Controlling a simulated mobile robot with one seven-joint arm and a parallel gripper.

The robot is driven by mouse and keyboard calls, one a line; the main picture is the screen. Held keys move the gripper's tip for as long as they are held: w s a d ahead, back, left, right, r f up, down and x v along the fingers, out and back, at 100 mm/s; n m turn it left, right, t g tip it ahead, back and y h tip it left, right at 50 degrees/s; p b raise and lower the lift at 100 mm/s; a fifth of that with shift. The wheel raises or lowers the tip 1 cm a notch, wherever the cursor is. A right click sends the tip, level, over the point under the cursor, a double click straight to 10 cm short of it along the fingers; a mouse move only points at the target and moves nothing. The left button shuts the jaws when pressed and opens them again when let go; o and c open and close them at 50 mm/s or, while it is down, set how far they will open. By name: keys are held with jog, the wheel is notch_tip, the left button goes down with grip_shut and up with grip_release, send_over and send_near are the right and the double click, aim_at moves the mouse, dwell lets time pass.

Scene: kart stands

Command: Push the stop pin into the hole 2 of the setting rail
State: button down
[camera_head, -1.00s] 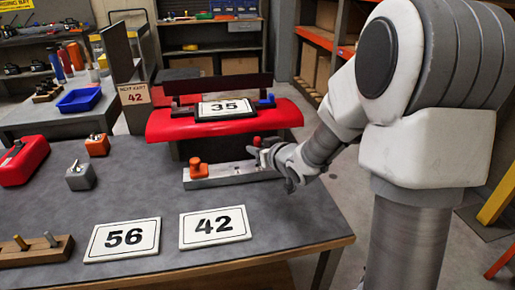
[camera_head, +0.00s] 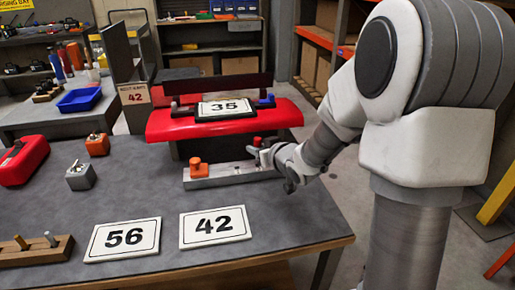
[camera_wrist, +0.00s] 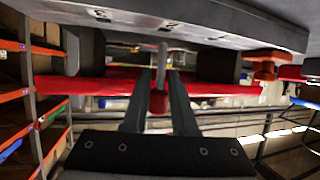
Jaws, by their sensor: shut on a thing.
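The setting rail (camera_head: 230,173) is a pale grey bar on the bench, in front of the red kart part. An orange knob (camera_head: 195,166) stands at its left end. My gripper (camera_head: 257,151) is shut on the stop pin, whose red knob (camera_head: 257,141) shows above the fingers near the rail's right part. In the wrist view, the red knob (camera_wrist: 159,102) sits between my two fingers, and the pin's grey shaft (camera_wrist: 163,55) reaches to the rail's edge (camera_wrist: 200,30). Whether the shaft tip is in a hole, and which one, is hidden.
A red kart nose (camera_head: 225,121) with a plate marked 35 stands just behind the rail. A wooden peg block (camera_head: 36,252) is at left. The bench middle is clear.

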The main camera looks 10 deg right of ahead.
jog(key=shift+f, duration=0.15)
jog(key=shift+f+b, duration=0.35)
jog(key=shift+b, duration=0.05)
jog(key=shift+f+b, duration=1.15)
jog(key=shift+f, duration=0.2)
jog(key=c, duration=0.6)
grip_release()
jog(key=shift+r, duration=0.1)
